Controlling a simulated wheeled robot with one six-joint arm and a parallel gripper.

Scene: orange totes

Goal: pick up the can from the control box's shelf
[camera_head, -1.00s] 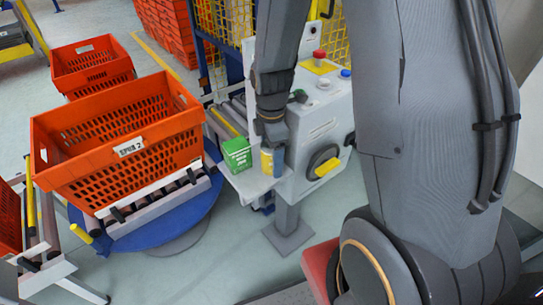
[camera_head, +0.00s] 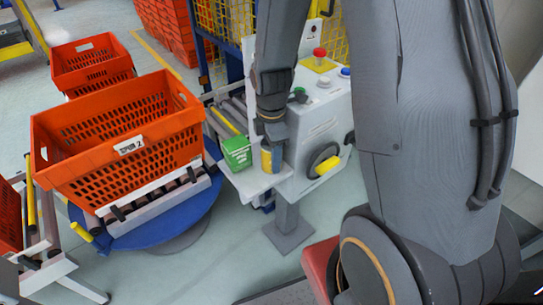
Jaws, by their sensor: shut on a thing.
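The can (camera_head: 266,161) is a small yellow cylinder at the white shelf (camera_head: 258,184) on the front of the control box (camera_head: 318,125). My gripper (camera_head: 270,158) points down over the shelf and is shut on the can. The fingers hide part of the can. I cannot tell whether the can's base still touches the shelf. A green box (camera_head: 237,152) stands on the shelf just left of the can.
A large orange tote (camera_head: 120,140) sits on rollers over a blue turntable (camera_head: 185,215) at left. Another orange tote (camera_head: 92,66) is behind it. The control box carries red, green, white and blue buttons and a yellow-handled switch (camera_head: 326,166). A yellow mesh fence stands behind.

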